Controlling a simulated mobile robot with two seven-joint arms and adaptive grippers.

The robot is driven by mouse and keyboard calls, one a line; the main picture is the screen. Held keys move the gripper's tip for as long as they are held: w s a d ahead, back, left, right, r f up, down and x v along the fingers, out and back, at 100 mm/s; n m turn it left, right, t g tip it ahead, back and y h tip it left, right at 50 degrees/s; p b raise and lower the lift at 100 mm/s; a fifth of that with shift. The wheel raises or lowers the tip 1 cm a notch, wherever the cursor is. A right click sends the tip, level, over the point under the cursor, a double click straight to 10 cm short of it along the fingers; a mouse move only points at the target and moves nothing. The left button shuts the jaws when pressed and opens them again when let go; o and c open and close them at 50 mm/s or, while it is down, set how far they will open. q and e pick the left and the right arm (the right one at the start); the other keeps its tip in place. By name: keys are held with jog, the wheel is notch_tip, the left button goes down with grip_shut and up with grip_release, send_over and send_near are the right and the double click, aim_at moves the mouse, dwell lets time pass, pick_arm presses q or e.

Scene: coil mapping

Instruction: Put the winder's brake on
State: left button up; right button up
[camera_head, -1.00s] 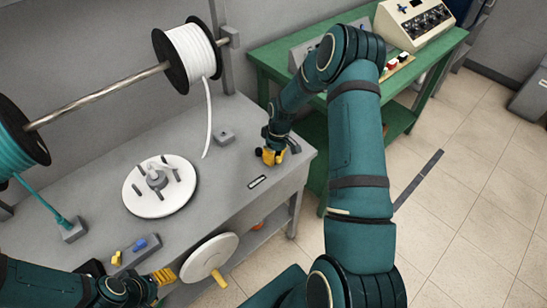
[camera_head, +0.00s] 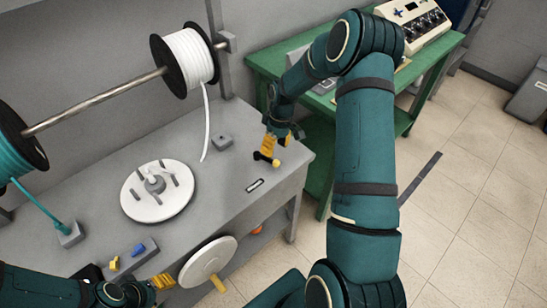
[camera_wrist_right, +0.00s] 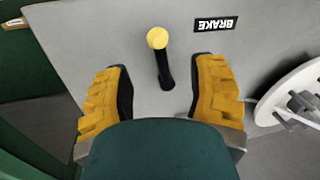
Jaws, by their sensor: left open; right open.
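The brake lever, a black stem with a yellow knob (camera_head: 276,162), stands near the bench's right end. In the right wrist view its knob (camera_wrist_right: 157,38) lies ahead of my right gripper (camera_wrist_right: 160,95), whose yellow fingers are spread and empty, with the stem running down toward the gap between them. The black BRAKE label (camera_wrist_right: 215,23) is beside the lever; it also shows in the head view (camera_head: 255,185). The winder's white disc (camera_head: 135,205) with pegs is on the bench. My left gripper (camera_head: 163,281) is open near the white crank wheel (camera_head: 208,255) at the bench front.
A white spool (camera_head: 190,55) and a teal spool (camera_head: 20,145) hang on a rod above the bench. A small grey block (camera_head: 222,142) is behind the lever. A block with blue and yellow pieces (camera_head: 135,257) is near the left gripper. A green table (camera_head: 262,60) stands beyond.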

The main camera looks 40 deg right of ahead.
jog(key=r, duration=0.2)
jog(key=d+r, duration=0.1)
jog(key=r, duration=0.2)
dwell(0.6)
